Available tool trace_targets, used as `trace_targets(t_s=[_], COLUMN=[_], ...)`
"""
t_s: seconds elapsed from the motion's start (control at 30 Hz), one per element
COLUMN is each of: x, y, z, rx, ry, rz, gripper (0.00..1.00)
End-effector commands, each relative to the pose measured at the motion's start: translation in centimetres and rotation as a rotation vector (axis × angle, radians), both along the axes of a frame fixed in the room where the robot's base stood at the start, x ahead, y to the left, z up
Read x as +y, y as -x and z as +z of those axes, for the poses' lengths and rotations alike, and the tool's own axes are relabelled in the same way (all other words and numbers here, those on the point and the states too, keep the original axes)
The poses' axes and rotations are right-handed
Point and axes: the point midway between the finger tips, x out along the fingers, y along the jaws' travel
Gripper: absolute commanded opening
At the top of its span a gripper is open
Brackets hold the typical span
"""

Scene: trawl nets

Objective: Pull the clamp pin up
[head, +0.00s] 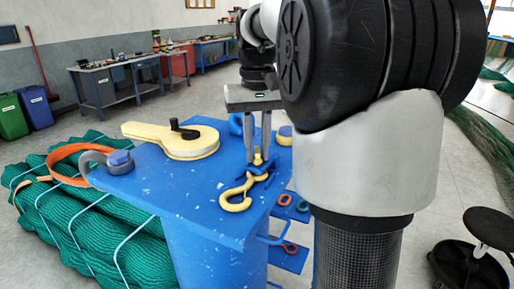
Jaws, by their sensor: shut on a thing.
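My gripper (258,146) points straight down over the blue table (190,203), near its right side. Its fingers are shut on the yellow clamp pin (258,157), whose top shows between the fingertips. The pin stands upright at a dark blue clamp piece (262,173) on the table top. The lower part of the pin is hidden, so I cannot tell how deep it sits. A yellow hook (236,199) lies just in front of the clamp.
A yellow tool with a black knob (172,140) lies left of the clamp. Green netting (75,230) lies beside the table. My arm hides the right side.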

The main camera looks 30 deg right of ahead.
Motion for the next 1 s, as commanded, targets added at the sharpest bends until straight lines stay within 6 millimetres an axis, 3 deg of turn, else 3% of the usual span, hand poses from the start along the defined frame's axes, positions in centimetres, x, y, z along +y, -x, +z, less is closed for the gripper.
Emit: trace_targets(t_s=[0.3,0.6,0.63,0.73,1.0], x=[0.0,0.0,-0.1,0.0,0.0], y=[0.0,-0.1,-0.1,-0.1,0.0], z=[3.6,3.7,3.7,3.7,3.5], rx=[0.0,-0.006,-0.007,-0.006,-0.002], ry=[0.0,0.002,0.003,0.002,0.0], rz=[0.0,0.0,0.0,0.0,0.0], gripper=[0.0,0.0,0.2,0.37,0.38])
